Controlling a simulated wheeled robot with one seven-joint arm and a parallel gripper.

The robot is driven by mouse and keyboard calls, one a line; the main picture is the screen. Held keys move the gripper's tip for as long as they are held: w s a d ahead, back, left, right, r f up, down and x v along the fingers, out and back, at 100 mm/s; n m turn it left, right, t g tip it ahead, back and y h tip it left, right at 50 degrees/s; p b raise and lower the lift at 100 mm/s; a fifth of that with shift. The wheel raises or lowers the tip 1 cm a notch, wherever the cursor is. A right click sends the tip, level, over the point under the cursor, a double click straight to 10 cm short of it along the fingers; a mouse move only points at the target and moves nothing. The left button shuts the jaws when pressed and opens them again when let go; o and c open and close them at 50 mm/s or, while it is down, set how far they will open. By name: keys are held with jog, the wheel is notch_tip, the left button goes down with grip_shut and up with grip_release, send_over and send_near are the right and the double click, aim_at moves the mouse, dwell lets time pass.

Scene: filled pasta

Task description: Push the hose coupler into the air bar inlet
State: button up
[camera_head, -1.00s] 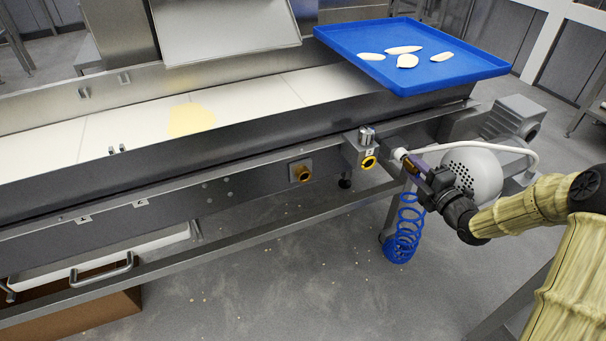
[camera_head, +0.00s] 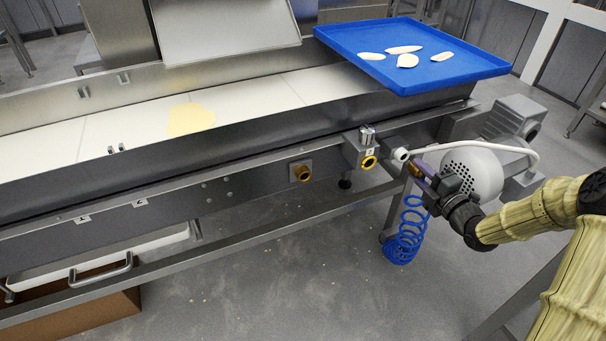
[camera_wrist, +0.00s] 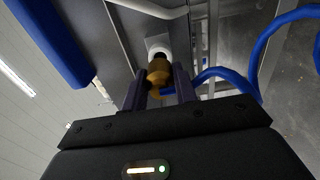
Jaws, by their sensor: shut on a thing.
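The hose coupler (camera_wrist: 158,73), a brass-coloured fitting, sits between the two fingers of my gripper (camera_wrist: 160,92) in the wrist view. My gripper is shut on it; in the head view my gripper (camera_head: 422,172) is right of the machine's end and hides most of the coupler. A blue coiled hose (camera_head: 405,238) hangs below my gripper. Two brass ring fittings face out from the machine: one on a square plate (camera_head: 302,172), one on a grey valve block (camera_head: 368,162). No label shows which one is the air bar inlet. The coupler is apart from both.
A white round fitting (camera_head: 400,154) is just beyond the coupler; it also shows in the wrist view (camera_wrist: 157,46). A white domed housing (camera_head: 478,172) and a white pipe (camera_head: 470,146) are close to my gripper. A blue tray (camera_head: 345,48) with pasta overhangs above.

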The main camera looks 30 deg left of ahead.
jog(key=shift+b+v, duration=0.35)
jog(key=shift+v, duration=1.3)
jog(key=s+d+f+m+t+h+p, duration=0.1)
jog(key=s+d+m+t+h+p, duration=0.1)
jog(key=d, duration=0.6)
jog(key=s+d+f+m+t+h+p, duration=0.2)
jog(key=s+d+m+t+h+p, duration=0.1)
jog(key=d+h+p, duration=0.4)
jog(key=d+m+t+p, duration=0.1)
jog(key=m+p, duration=0.1)
jog(key=shift+f+p, duration=0.15)
jog(key=shift+p, duration=0.15)
jog(key=shift+w, duration=0.1)
